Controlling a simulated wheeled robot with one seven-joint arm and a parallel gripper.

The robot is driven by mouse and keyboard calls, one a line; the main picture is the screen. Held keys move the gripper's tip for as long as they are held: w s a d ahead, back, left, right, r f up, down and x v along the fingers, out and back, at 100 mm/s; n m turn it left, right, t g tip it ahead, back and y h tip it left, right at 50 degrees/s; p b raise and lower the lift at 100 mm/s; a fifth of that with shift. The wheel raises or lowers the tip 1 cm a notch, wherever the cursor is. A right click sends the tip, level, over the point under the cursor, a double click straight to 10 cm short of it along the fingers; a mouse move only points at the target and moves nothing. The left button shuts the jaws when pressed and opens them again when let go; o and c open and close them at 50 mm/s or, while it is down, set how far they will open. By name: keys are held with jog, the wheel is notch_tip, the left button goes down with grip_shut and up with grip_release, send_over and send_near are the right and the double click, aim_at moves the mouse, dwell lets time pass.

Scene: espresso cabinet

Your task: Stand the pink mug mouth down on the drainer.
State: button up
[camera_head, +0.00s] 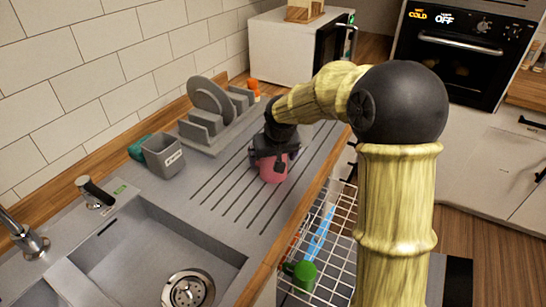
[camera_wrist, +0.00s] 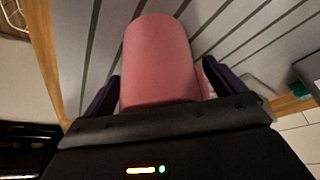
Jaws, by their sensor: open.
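The pink mug (camera_head: 272,169) is at the ribbed drainer (camera_head: 240,206), below my gripper (camera_head: 271,155). In the wrist view the mug (camera_wrist: 158,55) lies between the two dark fingers of my gripper (camera_wrist: 160,78), which are spread apart on either side of it. A gap shows beside the right finger; at the left finger I cannot tell whether it touches. The mug's near end is hidden behind the gripper body.
A grey rack with plates (camera_head: 211,101) and a grey caddy (camera_head: 164,157) stand behind the drainer, near the tiled wall. The sink (camera_head: 160,245) is at the front left. A wire basket (camera_head: 339,226) holding a green mug (camera_head: 302,272) is below the counter's right edge.

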jog(key=p+v, duration=0.1)
jog(key=v, duration=1.6)
jog(key=shift+r+p, duration=0.2)
jog(key=shift+p, duration=0.15)
jog(key=shift+s, duration=0.1)
